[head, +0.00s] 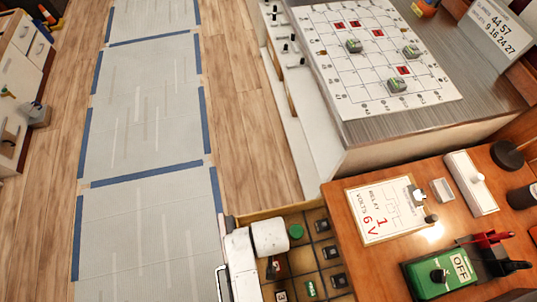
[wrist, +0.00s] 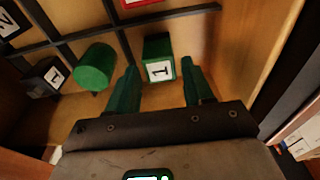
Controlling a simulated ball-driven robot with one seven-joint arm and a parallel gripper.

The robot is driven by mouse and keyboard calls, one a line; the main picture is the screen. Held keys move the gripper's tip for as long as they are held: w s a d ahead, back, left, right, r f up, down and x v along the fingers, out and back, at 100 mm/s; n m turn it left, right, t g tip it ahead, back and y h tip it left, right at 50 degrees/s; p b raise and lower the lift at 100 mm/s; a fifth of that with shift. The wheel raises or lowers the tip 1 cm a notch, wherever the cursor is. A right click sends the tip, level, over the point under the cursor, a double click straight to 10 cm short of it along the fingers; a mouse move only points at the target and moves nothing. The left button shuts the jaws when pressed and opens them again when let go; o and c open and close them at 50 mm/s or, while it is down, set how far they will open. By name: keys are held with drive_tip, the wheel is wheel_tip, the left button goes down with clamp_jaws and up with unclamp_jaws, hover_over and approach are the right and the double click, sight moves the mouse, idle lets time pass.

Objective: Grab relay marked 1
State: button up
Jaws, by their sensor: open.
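In the wrist view, a green block-shaped relay (wrist: 157,46) with a white label reading 1 stands in a compartment of the wooden drawer (wrist: 245,55). My gripper (wrist: 159,66) is open, with one green finger at each side of this relay's near end. I cannot tell whether the fingers touch it. A black block (wrist: 48,78), also labelled 1, sits at the left, beyond a green cylinder (wrist: 95,66).
Dark dividers (head: 305,269) split the drawer, which holds several other blocks. A clipboard (head: 380,235) on the orange desk reads RELAY 1, VOLTS 6 V. A green tester (head: 440,275) marked OFF lies nearby.

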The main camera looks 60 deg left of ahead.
drive_tip(key=shift+w+a+f, duration=0.1)
drive_tip(key=shift+a+f, duration=0.05)
drive_tip(key=shift+f, duration=0.95)
drive_tip(key=shift+w+a+f, duration=0.1)
drive_tip(key=shift+f, duration=1)
drive_tip(key=shift+c, duration=0.2)
drive_tip(key=c, duration=0.7)
drive_tip(key=shift+r, duration=0.1)
